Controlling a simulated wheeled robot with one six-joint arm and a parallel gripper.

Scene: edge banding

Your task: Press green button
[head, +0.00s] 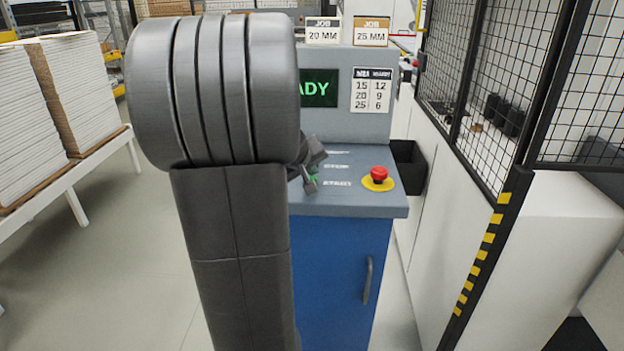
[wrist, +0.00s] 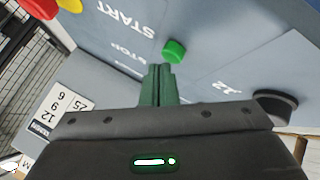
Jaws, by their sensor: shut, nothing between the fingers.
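The green button (wrist: 174,51) is a small round cap on the grey sloped panel (wrist: 215,60), near the START lettering in the wrist view. My gripper (wrist: 158,69) is shut and empty, its fingertips just short of the button in that picture. I cannot tell whether they touch it. In the head view my gripper (head: 309,185) shows past my arm, low over the panel's left part.
A red mushroom button (head: 379,174) on a yellow base stands to the right on the panel. A black knob (wrist: 275,104) sits on the panel in the wrist view. A screen (head: 318,88) reads "ADY", the rest hidden. A mesh fence (head: 500,75) stands at right.

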